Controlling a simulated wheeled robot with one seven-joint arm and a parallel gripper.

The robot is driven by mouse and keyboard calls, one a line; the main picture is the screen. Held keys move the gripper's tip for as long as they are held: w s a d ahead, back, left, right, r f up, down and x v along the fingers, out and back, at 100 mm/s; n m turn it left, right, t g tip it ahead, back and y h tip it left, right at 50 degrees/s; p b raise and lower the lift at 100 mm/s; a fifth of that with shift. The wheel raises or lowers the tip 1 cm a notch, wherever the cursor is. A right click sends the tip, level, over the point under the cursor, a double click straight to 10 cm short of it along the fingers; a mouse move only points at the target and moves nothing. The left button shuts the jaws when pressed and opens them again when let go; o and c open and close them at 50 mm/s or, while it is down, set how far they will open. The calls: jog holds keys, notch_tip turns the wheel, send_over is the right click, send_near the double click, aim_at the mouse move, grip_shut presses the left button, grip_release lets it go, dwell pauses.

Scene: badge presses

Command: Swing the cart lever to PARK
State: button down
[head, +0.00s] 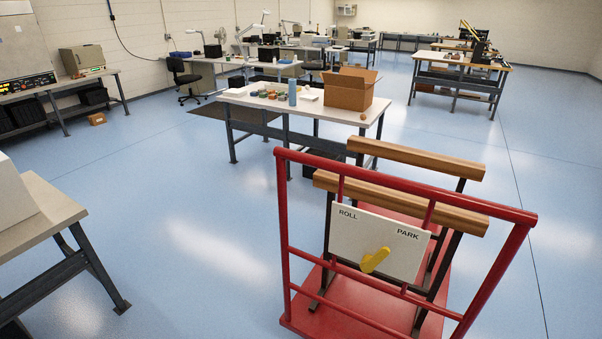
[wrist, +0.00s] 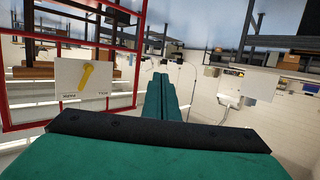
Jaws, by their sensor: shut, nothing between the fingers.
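The red cart (head: 405,195) stands at the front right in the head view. Its white panel (head: 348,232) reads ROLL at upper left and PARK at upper right. The yellow lever (head: 374,261) on the panel's lower part slants from lower left to upper right; I cannot tell which end is the pivot. The wrist view is upside down and shows the panel (wrist: 65,75) and lever (wrist: 87,76) at left. My gripper (wrist: 160,78) has teal fingers closed together, empty, apart from the lever. It is not in the head view.
The cart's red frame (head: 283,220) surrounds the panel, with wooden rails (head: 400,202) behind. A table corner (head: 45,205) is at left. A workbench (head: 235,97) with a cardboard box (head: 350,90) stands behind. Blue floor (head: 190,220) between table and cart is clear.

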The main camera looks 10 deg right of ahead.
jog(key=shift+w, duration=0.1)
jog(key=n+t+h, duration=0.2)
jog(key=n+h, duration=0.6)
jog(key=n, duration=0.1)
send_near(372, 258)
jog(key=a+r, duration=0.4)
jog(key=x, duration=1)
jog(key=shift+s+d+f, duration=0.35)
jog(key=shift+s+d, duration=0.2)
jog(key=shift+d, duration=0.15)
jog(key=shift+s+d+f, duration=0.3)
jog(key=shift+s+d, duration=0.2)
jog(key=shift+d, duration=0.15)
